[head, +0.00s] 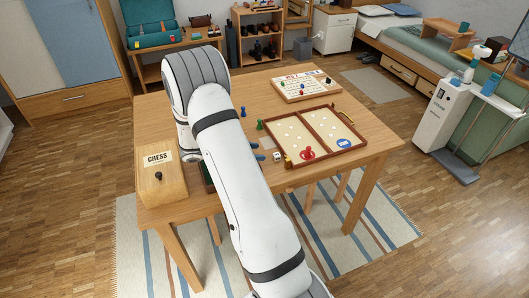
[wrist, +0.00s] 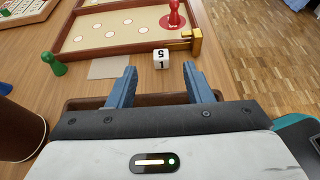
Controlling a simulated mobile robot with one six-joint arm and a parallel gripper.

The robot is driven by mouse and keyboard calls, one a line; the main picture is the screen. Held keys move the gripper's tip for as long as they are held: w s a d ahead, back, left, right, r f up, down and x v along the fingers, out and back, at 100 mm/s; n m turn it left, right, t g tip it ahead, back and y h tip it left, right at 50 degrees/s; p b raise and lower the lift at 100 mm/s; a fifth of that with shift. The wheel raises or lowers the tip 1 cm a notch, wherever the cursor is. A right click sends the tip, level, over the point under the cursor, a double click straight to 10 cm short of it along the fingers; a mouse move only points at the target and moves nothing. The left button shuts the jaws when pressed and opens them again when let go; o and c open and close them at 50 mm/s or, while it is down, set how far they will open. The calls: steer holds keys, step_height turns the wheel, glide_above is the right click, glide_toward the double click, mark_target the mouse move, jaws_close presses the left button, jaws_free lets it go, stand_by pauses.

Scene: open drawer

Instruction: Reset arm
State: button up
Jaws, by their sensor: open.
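My gripper (wrist: 160,82) is open in the wrist view, its two blue fingers apart with nothing held between them. A white die (wrist: 161,58) lies on the wooden table just beyond the fingertips. In the head view my white arm reaches over the table (head: 180,100) and hides much of its left middle. The blue fingers show only in part there, beside the arm and near the die (head: 277,156). A brown-edged item (wrist: 85,103) lies under the gripper, mostly hidden.
A framed game board (head: 308,124) with a red pawn (head: 307,152) stands right of the gripper. Another board (head: 306,84) lies behind it. Green (head: 259,125) and blue pawns (head: 242,112) stand near the arm. A wooden chess box (head: 163,184) sits at the table's left front.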

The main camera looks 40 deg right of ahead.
steer(key=shift+w+a+r, duration=0.15)
steer(key=shift+a+r, duration=0.15)
steer(key=shift+a, duration=0.3)
